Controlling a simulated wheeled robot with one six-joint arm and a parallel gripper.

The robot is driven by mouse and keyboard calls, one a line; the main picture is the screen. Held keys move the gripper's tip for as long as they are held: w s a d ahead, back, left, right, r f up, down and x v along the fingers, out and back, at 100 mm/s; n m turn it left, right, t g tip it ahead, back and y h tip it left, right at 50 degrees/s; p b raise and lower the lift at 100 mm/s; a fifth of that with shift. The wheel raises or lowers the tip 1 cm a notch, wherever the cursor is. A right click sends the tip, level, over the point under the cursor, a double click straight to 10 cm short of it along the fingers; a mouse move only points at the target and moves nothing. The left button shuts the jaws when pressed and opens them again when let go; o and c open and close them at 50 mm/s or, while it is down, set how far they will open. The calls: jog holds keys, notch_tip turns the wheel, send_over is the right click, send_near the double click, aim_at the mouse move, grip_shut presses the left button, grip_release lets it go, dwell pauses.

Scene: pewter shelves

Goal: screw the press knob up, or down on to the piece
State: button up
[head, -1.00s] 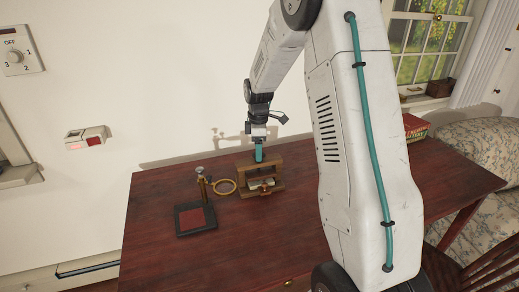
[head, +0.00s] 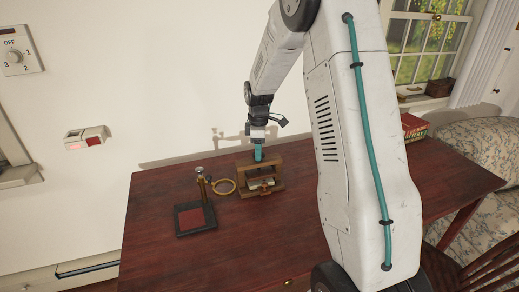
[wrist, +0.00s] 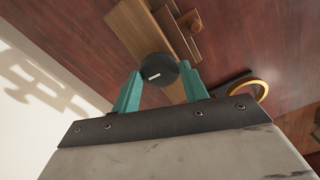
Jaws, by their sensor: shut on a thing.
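The press is a wooden frame (head: 274,163) standing on the dark red table, with a pale metallic piece (head: 261,186) low inside its opening. My gripper (head: 258,155) is above the top beam of the press, pointing down. In the wrist view, the round black press knob (wrist: 158,69) with a pale mark on it sits between the teal fingers of my gripper (wrist: 160,85). The fingers are shut on the knob from both sides. The press frame (wrist: 150,30) also shows beyond the knob in the wrist view. The gap between the press screw's end and the piece is too small to judge.
A red book (head: 413,125) lies at the table's far right. The front of the table (head: 260,245) is clear.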

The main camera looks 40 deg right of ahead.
jog(key=m, duration=0.8)
jog(key=shift+m, duration=0.4)
jog(key=m, duration=1.2)
jog(key=shift+m, duration=0.3)
jog(key=m, duration=0.3)
jog(key=shift+m, duration=0.3)
jog(key=m, duration=0.4)
jog(key=shift+m, duration=1.8)
